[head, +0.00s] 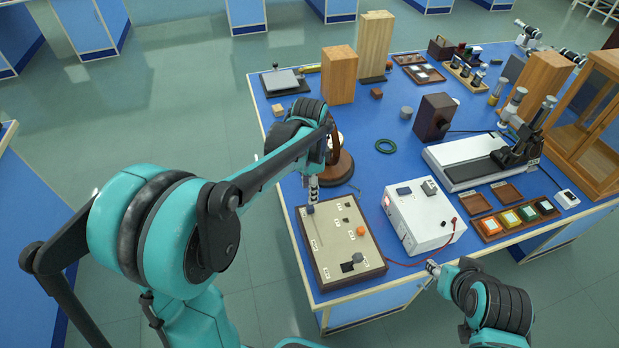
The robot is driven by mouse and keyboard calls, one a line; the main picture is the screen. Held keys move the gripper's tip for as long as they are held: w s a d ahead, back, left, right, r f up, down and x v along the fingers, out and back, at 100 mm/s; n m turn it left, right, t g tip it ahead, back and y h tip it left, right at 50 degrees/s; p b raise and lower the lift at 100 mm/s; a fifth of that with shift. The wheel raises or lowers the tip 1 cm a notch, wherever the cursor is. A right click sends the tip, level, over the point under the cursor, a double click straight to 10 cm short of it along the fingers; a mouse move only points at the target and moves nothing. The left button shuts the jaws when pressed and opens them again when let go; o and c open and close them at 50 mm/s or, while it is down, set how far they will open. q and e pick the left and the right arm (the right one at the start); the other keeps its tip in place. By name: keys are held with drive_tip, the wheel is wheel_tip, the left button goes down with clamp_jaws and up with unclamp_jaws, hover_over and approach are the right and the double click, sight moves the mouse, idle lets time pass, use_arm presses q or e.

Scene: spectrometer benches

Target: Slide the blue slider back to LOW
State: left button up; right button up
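The control panel (335,262) is a beige board in a dark wooden frame at the near left of the blue bench. A thin slot runs along its left side. The small blue slider (310,210) is at the far end of that slot. My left gripper (313,199) points down right at the slider, and its fingertips seem to meet it. Whether the fingers are closed around it is too small to tell. The LOW and HIGH labels are not readable. My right gripper (432,266) is off the bench's front edge, away from the panel; its finger opening is unclear.
A round wooden stand (340,168) is just behind, partly hidden by my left arm. Wooden blocks stand farther back.

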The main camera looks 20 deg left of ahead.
use_arm(q)
wheel_tip(320, 180, up, 5)
idle(0.4)
drive_tip(key=s+n+t, duration=0.7)
drive_tip(key=s+n, duration=0.4)
drive_tip(key=s, duration=0.4)
drive_tip(key=shift+s+a+f, duration=0.25)
drive_tip(key=shift+s+a, duration=0.05)
drive_tip(key=shift+s, duration=0.05)
